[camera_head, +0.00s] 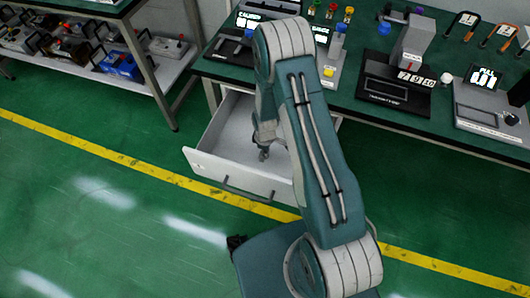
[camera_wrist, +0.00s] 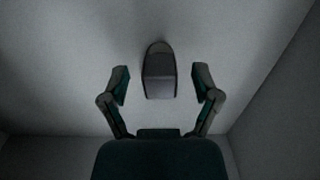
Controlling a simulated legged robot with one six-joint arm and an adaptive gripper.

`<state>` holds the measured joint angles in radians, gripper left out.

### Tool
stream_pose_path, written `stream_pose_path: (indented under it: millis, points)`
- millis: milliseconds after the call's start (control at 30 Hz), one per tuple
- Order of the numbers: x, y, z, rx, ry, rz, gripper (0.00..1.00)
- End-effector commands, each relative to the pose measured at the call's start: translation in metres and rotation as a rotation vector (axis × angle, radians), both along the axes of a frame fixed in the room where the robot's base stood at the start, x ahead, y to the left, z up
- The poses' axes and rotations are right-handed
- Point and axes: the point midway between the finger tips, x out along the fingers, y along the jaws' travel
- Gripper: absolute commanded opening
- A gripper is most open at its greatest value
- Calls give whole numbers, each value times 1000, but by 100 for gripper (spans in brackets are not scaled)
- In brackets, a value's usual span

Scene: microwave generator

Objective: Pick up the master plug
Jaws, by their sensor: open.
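A dark grey plug-shaped piece with a rounded far end, which looks like the master plug (camera_wrist: 160,72), lies on the pale drawer floor in the wrist view. My gripper (camera_wrist: 160,84) is open there, with one finger on each side of the piece and a gap on both sides. In the head view my gripper (camera_head: 263,152) reaches down into the open drawer (camera_head: 218,152). The plug cannot be made out there, as my arm and gripper cover that part of the drawer.
The drawer's white walls surround my gripper, with a dark handle (camera_head: 245,193) on its front. Above is a green-topped bench (camera_head: 345,106) holding a display unit (camera_head: 395,92) and another device (camera_head: 490,104). A shelf (camera_head: 150,68) with tools stands at left. The green floor in front is clear.

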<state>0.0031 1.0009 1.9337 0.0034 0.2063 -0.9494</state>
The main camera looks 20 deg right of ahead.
Motion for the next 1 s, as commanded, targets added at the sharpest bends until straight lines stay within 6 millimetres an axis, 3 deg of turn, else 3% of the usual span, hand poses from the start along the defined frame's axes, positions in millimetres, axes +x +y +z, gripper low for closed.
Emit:
stream_pose_path:
  millis: [300, 467, 500, 1000]
  points:
    - [0, 0, -7, 1, -1, 0, 80]
    - [0, 0, -7, 1, -1, 0, 9]
    - [0, 0, -7, 1, -1, 0, 0]
    - [1, 0, 2, 0, -1, 0, 0]
